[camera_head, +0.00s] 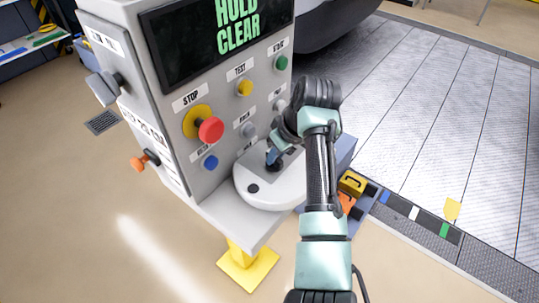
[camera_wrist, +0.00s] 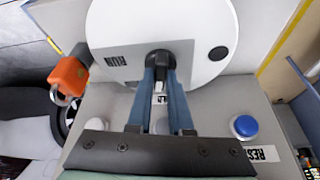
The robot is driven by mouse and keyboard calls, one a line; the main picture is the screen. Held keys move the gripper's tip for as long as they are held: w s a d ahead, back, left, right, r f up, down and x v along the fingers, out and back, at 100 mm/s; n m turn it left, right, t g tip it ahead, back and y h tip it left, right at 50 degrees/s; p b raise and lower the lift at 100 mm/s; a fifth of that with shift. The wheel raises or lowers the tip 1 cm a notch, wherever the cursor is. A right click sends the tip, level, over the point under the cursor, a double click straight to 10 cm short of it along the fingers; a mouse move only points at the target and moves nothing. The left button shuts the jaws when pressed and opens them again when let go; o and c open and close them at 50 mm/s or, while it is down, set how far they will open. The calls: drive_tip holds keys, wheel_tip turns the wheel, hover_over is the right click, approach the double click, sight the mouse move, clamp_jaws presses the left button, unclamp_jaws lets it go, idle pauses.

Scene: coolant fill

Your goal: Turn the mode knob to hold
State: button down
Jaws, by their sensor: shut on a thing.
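The mode knob is a small black knob (camera_wrist: 160,57) at the middle of a grey plate on a round white disc (camera_wrist: 205,25). A label reading RUN, upside down in the wrist view, lies beside it. My gripper (camera_wrist: 161,72) has its two blue fingers shut on the knob. In the head view my gripper (camera_head: 273,155) reaches down to the white disc (camera_head: 275,193), which sticks out from the control panel. The fingers partly hide the knob, and I cannot tell its pointer's setting.
The grey panel (camera_head: 225,185) carries a red stop button (camera_head: 211,130), a yellow button (camera_head: 245,88), a green button (camera_head: 281,62) and a blue button (camera_head: 210,162). Its screen (camera_head: 190,48) reads HOLD CLEAR. An orange padlock (camera_wrist: 68,75) hangs near the disc. Metal flooring (camera_head: 430,100) lies right.

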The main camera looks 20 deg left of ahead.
drive_tip(key=shift+w+n+g, duration=0.1)
drive_tip(key=shift+n+g, duration=0.3)
drive_tip(key=shift+n, duration=0.7)
drive_tip(key=shift+r+y, duration=0.1)
drive_tip(key=shift+y, duration=0.2)
drive_tip(key=c, duration=0.8)
unclamp_jaws()
drive_tip(key=b+v, duration=0.1)
drive_tip(key=v, duration=1.2)
drive_tip(key=shift+w, duration=0.1)
